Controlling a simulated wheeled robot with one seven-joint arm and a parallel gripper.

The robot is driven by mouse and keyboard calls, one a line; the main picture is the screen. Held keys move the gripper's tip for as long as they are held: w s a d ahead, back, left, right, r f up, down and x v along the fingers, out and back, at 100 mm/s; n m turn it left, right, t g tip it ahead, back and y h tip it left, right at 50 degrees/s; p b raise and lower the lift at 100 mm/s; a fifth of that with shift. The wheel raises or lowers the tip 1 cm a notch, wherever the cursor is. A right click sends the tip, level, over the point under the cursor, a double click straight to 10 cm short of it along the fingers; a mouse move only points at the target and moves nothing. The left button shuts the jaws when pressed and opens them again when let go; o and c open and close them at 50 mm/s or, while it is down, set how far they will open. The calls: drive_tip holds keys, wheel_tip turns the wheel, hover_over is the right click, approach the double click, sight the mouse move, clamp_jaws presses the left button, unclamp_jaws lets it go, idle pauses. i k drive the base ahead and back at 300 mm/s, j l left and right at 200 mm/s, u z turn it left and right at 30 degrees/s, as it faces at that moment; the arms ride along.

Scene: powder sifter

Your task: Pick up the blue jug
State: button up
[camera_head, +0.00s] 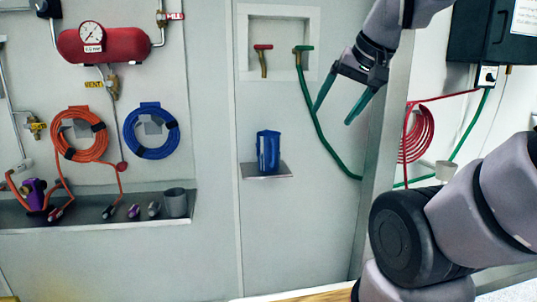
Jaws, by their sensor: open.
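The blue jug (268,151) stands upright on a small metal shelf (265,176) fixed to the wall, near the middle of the head view. Its handle side appears to face the camera. My gripper (335,111) is above and to the right of the jug, pointing down and to the left. Its two green-tipped fingers are spread apart with nothing between them. The gripper is clear of the jug and the shelf.
A recessed niche with a red valve (263,49) and a green valve (303,48) is above the jug. A green hose (323,135) runs down to its right. A long metal shelf (90,221) with a grey cup (175,203) is at left. The wall around the jug is bare.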

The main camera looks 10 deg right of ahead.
sight(267, 147)
drive_tip(key=z, duration=1.45)
drive_tip(key=u, duration=1.45)
drive_tip(key=z, duration=1)
drive_tip(key=i+l+u, duration=0.85)
